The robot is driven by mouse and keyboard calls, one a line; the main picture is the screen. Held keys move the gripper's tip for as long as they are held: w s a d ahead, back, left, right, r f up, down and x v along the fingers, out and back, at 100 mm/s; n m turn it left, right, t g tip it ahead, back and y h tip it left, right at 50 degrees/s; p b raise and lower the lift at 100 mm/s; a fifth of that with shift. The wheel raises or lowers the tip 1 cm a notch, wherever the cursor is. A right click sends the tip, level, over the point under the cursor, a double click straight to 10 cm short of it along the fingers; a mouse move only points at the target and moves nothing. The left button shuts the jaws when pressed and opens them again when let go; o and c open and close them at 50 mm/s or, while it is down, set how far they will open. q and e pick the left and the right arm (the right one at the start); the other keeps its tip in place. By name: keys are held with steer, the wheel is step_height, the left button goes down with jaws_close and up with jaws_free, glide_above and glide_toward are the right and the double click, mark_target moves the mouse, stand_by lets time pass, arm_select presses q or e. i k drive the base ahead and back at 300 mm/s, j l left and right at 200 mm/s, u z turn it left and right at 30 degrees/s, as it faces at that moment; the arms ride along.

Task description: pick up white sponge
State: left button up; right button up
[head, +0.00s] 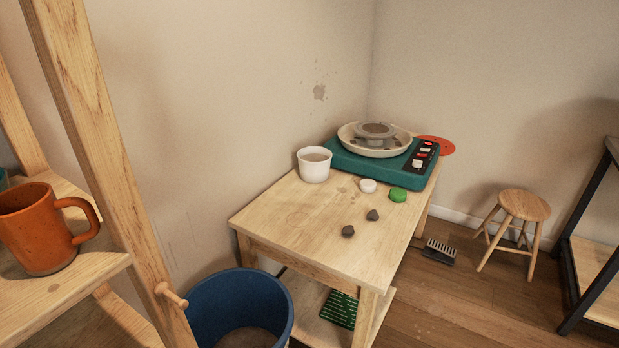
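A small round white piece (368,185), which looks like the white sponge, lies on the wooden table (284,220). It sits between a white cup (314,164) and a round green piece (398,194), just in front of the teal pottery wheel (383,160). Nothing covers it. Neither of my grippers shows in the head view.
Two small dark lumps (348,231) lie nearer the table's front right. A blue bucket (240,306) stands on the floor before the table. A wooden shelf with an orange mug (40,228) is at left. A stool (523,206) and dark-framed rack (596,262) stand at right.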

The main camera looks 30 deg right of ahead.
mark_target(366, 186)
steer(key=i+l+u, duration=0.2)
steer(key=l, duration=0.4)
steer(key=k+l+u, duration=0.2)
steer(key=l, duration=0.4)
steer(key=i+l+u, duration=0.1)
steer(key=l+u, duration=0.15)
steer(key=l, duration=0.45)
steer(key=l+u, duration=0.2)
steer(key=l, duration=0.4)
steer(key=k+l+u, duration=0.2)
steer(key=l, duration=0.4)
